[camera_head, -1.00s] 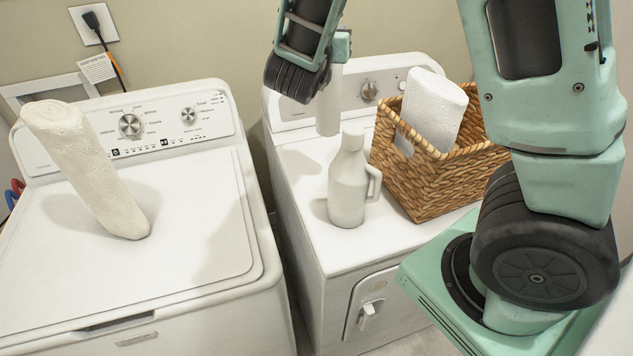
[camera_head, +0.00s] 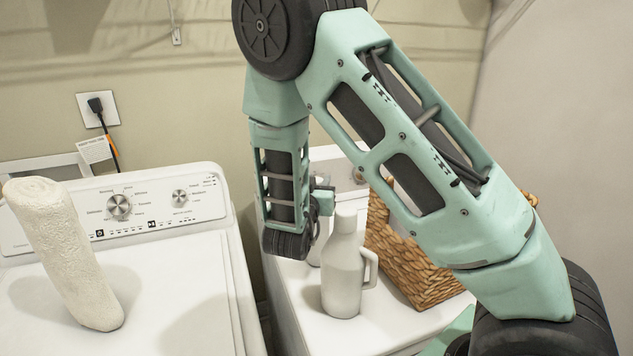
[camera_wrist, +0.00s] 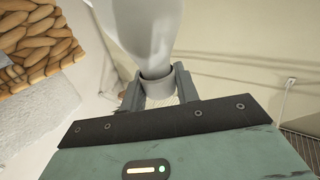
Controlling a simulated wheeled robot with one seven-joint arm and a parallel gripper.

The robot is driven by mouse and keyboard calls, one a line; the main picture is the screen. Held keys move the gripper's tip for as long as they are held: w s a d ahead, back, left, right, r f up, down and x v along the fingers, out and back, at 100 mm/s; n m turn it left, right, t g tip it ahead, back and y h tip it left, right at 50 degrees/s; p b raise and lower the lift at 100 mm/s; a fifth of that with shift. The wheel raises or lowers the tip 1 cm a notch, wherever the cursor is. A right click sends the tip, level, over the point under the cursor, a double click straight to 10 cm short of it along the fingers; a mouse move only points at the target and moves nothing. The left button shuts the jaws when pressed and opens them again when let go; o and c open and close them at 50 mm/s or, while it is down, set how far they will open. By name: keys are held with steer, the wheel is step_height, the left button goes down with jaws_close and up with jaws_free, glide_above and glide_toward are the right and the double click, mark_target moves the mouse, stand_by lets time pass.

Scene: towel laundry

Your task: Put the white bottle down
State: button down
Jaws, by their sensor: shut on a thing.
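In the wrist view, my gripper (camera_wrist: 158,88) is shut on the narrow neck of a white bottle (camera_wrist: 150,28), whose smooth body extends from the fingers. In the head view, part of the held bottle (camera_head: 315,252) shows low over the right machine, behind a jug and beside my wrist. Its base is mostly hidden, so I cannot tell whether it touches the top. The white jug with a handle (camera_head: 342,270) stands upright on the right machine's white top (camera_head: 313,325), in front of the held bottle.
A wicker basket (camera_head: 415,270) stands right of the jug, partly behind my arm; it also shows in the wrist view (camera_wrist: 35,42). A rolled white towel (camera_head: 68,255) stands tilted on the left washer (camera_head: 180,270). The machine top's front is clear.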

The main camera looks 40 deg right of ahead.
steer(key=shift+f, duration=0.1)
steer(key=c, duration=1)
jaws_free()
steer(key=shift+c, duration=0.2)
steer(key=b+v, duration=0.3)
steer(key=v, duration=0.9)
